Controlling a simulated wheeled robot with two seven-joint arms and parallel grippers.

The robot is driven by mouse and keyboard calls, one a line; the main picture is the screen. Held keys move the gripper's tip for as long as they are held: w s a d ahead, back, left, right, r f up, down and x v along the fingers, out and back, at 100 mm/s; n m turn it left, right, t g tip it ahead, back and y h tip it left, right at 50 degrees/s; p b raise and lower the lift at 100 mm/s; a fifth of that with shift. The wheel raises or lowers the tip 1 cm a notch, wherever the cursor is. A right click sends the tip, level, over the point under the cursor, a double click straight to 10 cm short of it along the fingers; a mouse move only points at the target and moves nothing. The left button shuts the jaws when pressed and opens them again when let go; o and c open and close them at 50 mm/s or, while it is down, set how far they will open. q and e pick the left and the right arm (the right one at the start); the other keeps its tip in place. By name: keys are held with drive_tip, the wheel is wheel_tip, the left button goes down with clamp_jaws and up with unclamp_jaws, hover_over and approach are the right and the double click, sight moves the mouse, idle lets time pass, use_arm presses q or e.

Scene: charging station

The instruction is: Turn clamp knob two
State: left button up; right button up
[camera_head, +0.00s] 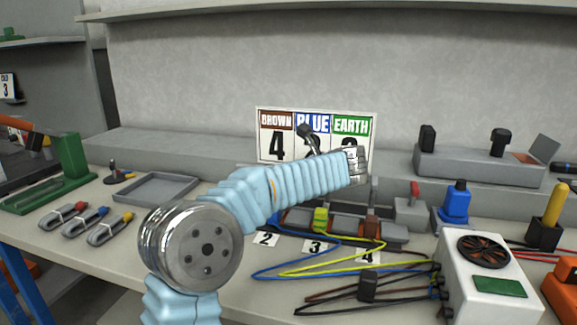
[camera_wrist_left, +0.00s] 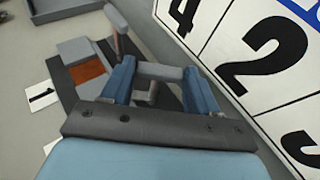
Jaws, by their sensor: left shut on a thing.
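My left gripper (camera_wrist_left: 159,68) shows in the left wrist view, its two blue fingers closed on a grey clamp knob (camera_wrist_left: 152,91). Left of it is a clamp with an orange-brown insert (camera_wrist_left: 90,72) and a card reading 1 (camera_wrist_left: 41,97). In the head view the clamp row (camera_head: 397,232) stands on the bench with cards 2 (camera_head: 265,239), 3 (camera_head: 315,247) and 4 (camera_head: 368,257) before it. My left arm crosses in front and hides the gripper, the held knob and part of the row. The held knob's number cannot be read. My right gripper is out of view.
A sign (camera_head: 266,147) stands behind the row. Blue, yellow and dark cables (camera_head: 300,272) lie in front. A white box with a fan (camera_head: 478,285) is at right. A grey tray (camera_head: 155,189) and several cable ends (camera_head: 63,216) are at left.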

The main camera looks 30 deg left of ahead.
use_arm(q)
drive_tip(key=shift+w+d+n+g+y, duration=0.1)
drive_tip(key=shift+n+g+y, duration=0.15)
drive_tip(key=shift+n+g, duration=0.25)
drive_tip(key=shift+w+d+n+g+y, duration=0.1)
drive_tip(key=shift+n+g+y, duration=0.15)
drive_tip(key=shift+n+g, duration=0.2)
drive_tip(key=shift+a, duration=0.1)
drive_tip(key=shift+g, duration=0.25)
drive_tip(key=o, duration=1.1)
drive_tip(key=shift+c, duration=0.2)
drive_tip(key=v, duration=1.3)
drive_tip(key=shift+d, duration=0.35)
drive_tip(key=shift+s+r, duration=0.1)
drive_tip(key=shift+s, duration=0.05)
